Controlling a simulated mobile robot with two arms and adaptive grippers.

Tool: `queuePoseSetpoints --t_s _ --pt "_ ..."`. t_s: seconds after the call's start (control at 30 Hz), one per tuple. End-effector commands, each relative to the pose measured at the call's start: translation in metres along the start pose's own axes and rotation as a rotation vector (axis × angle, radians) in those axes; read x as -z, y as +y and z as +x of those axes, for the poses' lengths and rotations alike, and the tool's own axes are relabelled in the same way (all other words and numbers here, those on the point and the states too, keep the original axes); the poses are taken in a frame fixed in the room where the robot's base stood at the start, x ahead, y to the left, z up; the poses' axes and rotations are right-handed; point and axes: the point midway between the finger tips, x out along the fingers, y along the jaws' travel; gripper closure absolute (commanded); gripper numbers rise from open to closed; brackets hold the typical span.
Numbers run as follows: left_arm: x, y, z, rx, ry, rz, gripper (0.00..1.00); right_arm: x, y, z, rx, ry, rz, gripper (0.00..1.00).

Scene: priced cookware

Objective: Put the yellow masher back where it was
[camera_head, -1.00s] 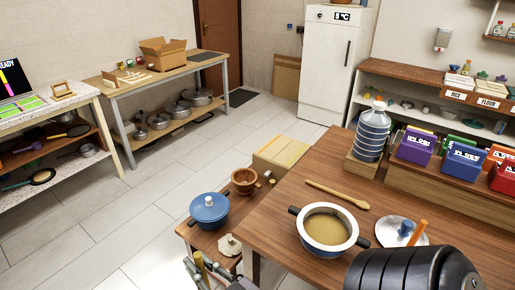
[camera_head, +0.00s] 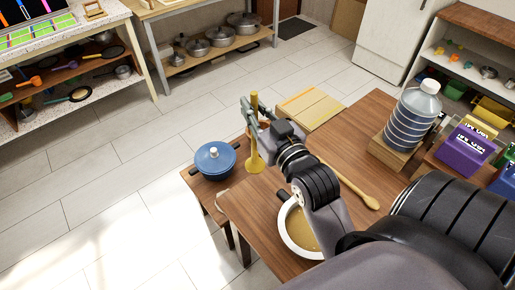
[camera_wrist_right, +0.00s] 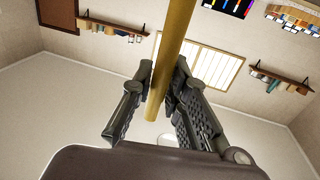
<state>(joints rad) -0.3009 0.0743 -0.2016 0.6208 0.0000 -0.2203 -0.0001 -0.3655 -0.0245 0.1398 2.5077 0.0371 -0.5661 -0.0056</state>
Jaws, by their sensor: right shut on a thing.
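The yellow masher (camera_head: 255,158) hangs upright in my right gripper (camera_head: 251,115), with its handle up and its wider head down. My right gripper is shut around the handle; the yellow rod (camera_wrist_right: 172,45) also runs between the two fingers (camera_wrist_right: 162,82) in the right wrist view. The masher is held near the left edge of the wooden table (camera_head: 262,212), to the right of the blue lidded pot (camera_head: 215,157). I cannot tell whether its head touches anything below. My left gripper is not in view.
A white pot of yellowish soup (camera_head: 297,226) stands on the table, partly behind my right arm. A wooden spoon (camera_head: 362,193) lies beside it. A water bottle (camera_head: 412,118) and a purple box (camera_head: 465,150) stand to the right. Open tiled floor (camera_head: 120,165) lies to the left.

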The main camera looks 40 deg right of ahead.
Motion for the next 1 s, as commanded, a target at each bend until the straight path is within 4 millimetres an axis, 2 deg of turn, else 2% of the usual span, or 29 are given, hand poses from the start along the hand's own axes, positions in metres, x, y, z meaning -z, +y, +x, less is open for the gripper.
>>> queuePoseSetpoints --t_s 0.07,0.2,0.37,0.6,0.7,0.9,1.0 --pt "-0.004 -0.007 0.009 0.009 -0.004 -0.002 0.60 -0.006 0.003 0.002 -0.004 -0.001 0.003 1.00" --pt "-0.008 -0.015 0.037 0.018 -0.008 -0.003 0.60 -0.035 0.003 0.002 -0.005 -0.002 0.003 1.00" --pt "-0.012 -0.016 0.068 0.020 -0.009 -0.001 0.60 -0.066 0.003 0.001 -0.004 -0.002 0.002 1.00" --pt "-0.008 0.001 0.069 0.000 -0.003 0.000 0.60 -0.122 0.002 0.001 -0.004 -0.010 0.003 1.00" --pt "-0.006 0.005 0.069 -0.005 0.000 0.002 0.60 -0.140 0.002 0.000 -0.004 -0.006 0.002 1.00" --pt "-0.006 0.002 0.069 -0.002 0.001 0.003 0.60 -0.156 0.002 0.001 -0.004 -0.002 0.002 1.00" --pt "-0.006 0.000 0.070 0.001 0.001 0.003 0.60 -0.170 0.002 0.000 -0.004 -0.006 0.001 1.00"
